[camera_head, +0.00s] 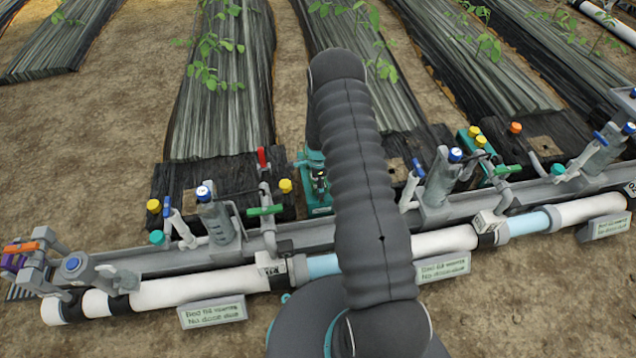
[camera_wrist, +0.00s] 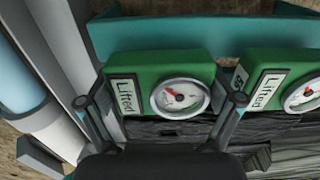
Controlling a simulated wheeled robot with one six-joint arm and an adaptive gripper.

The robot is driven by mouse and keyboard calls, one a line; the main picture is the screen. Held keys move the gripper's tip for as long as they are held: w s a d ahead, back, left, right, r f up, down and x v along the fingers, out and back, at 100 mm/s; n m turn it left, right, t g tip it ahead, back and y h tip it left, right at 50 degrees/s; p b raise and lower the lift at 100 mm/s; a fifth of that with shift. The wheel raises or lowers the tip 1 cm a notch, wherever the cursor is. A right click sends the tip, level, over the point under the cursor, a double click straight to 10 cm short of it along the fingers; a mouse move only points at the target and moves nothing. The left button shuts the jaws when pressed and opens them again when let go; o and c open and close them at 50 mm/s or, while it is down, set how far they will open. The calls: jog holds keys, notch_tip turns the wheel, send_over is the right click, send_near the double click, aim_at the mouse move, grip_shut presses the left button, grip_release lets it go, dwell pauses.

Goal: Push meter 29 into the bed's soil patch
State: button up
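In the wrist view my gripper (camera_wrist: 165,105) is open, with one finger at each side of a green box-shaped meter (camera_wrist: 140,70). The meter has a white "Lifted" label and a round dial with a red needle. I cannot tell whether the fingers touch it. A second green meter (camera_wrist: 285,65), also labelled "Lifted", stands to its right. I cannot read 29 on either. In the head view my arm hides the gripper's place. Bare brown soil patches show in the black bed covers, one behind my arm (camera_head: 397,166) and one at the right (camera_head: 543,146).
A grey rail with white pipe (camera_head: 200,287) runs across the front, carrying valves, grey cylinders and green-handled levers (camera_head: 265,210). Sign plates (camera_head: 212,312) stand before it. A teal stand (camera_head: 316,200) is beside my arm. A teal bar (camera_wrist: 190,35) lies behind the meters.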

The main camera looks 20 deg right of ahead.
jog(key=shift+c, duration=1.1)
jog(key=shift+r+p, duration=2.5)
jog(key=shift+r, duration=3.05)
